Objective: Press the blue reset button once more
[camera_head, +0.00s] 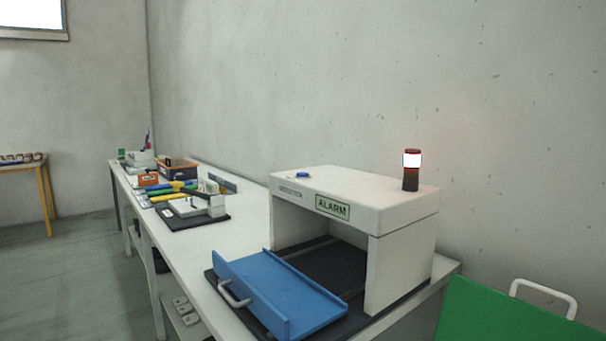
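The blue reset button (303,174) is a small round button on top of the white machine housing (350,192), near its far left corner. The housing is an open arch with a sign reading ALARM on its front edge. A signal lamp (411,170) stands on the right end of the top, with a red cap, a bright band and a dark base. Nothing touches the button. Neither of my grippers shows in the head view.
A blue tray (291,293) with a white handle sticks out of the housing on a dark base. The white table (215,243) runs back with tools and an orange-edged box (178,169). A green panel (500,316) with a white handle stands at the lower right.

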